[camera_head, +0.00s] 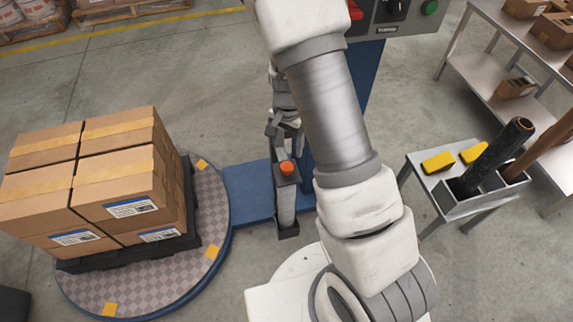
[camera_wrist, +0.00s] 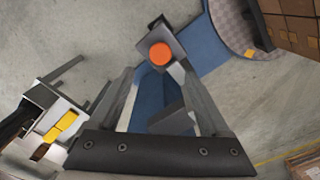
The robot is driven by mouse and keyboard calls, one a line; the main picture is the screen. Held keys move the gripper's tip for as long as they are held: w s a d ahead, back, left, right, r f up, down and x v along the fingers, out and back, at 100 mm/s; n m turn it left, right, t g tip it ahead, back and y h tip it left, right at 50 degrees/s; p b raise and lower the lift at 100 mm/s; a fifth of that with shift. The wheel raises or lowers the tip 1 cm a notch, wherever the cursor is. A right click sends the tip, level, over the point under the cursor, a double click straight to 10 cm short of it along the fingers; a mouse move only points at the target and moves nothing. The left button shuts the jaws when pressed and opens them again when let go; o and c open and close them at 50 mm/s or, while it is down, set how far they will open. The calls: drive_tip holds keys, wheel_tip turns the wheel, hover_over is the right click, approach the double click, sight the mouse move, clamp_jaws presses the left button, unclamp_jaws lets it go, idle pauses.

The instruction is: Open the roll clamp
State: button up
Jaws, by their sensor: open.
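The roll clamp (camera_head: 286,180) is a dark grey fitting with an orange-red knob (camera_head: 287,168) on top. It sits above an upright grey holder (camera_head: 286,208) beside the blue machine base. In the wrist view the orange knob (camera_wrist: 160,54) shows just beyond my fingertips, on the dark clamp body (camera_wrist: 158,28). My gripper (camera_wrist: 158,76) is open, with a finger on each side and nothing held between them. In the head view my gripper (camera_head: 284,128) hangs just behind the knob, apart from it as far as I can tell. My arm hides part of the machine's column.
Left stands a round turntable (camera_head: 222,213) with stacked cartons (camera_head: 118,205) on a black pallet. Right is a small metal stand (camera_head: 428,188) with yellow items (camera_head: 438,162) and a dark roll (camera_head: 493,155). A control box (camera_head: 405,15) stands behind. Open floor lies between.

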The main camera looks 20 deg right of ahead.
sight(287, 166)
wheel_tip(287, 166, down, 9)
drive_tip(key=shift+f+b, duration=0.2)
drive_tip(key=shift+b, duration=0.75)
clamp_jaws()
